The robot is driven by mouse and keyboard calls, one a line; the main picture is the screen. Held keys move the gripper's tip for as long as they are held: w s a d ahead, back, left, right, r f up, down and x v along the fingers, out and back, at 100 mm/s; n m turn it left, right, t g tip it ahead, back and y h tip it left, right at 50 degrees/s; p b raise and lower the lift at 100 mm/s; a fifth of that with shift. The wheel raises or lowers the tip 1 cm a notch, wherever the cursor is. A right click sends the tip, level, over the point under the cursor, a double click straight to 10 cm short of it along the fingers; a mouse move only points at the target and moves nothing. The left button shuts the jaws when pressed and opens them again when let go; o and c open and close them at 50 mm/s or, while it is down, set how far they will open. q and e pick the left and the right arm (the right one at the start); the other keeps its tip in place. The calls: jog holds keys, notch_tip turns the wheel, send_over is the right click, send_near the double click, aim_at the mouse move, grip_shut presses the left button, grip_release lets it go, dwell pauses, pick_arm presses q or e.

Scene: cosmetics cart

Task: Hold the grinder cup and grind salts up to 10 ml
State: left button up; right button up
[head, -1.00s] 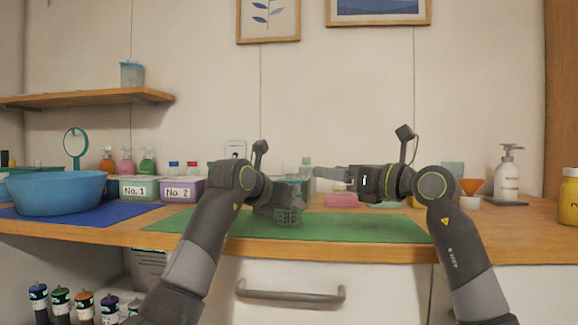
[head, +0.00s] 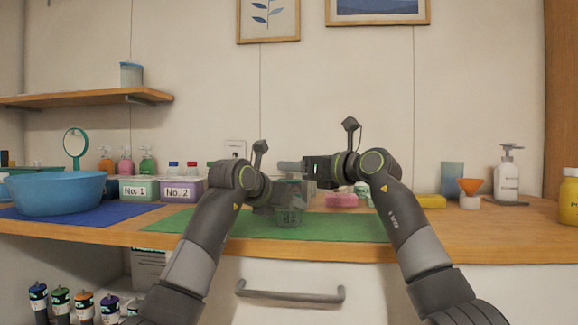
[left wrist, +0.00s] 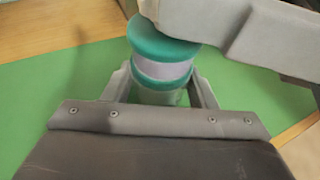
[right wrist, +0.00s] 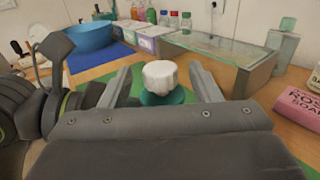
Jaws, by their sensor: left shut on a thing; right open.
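The grinder cup (head: 290,216) is clear with teal bands, and stands at the green mat in the head view. My left gripper (left wrist: 160,88) is shut around its body in the left wrist view, below the teal lid (left wrist: 165,38). In the right wrist view the white knob (right wrist: 160,76) shows on top of the teal lid. My right gripper (right wrist: 163,90) is open, with one finger on each side of the knob, apart from it. The right gripper hides part of the cup top in the head view. The salt level cannot be read.
A green mat (head: 345,229) lies under the work area. A pink soap (head: 341,201), an orange funnel (head: 469,186) and a pump bottle (head: 507,176) stand to the right. A blue basin (head: 58,193) and labelled boxes (head: 180,190) stand to the left.

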jog(key=shift+x, duration=1.6)
jog(key=c, duration=1)
jog(key=shift+f+m+t+h, duration=0.1)
jog(key=shift+m+t+h, duration=0.5)
jog(key=shift+t+h, duration=0.1)
jog(key=shift+m+t+h, duration=0.8)
jog(key=shift+h, duration=0.4)
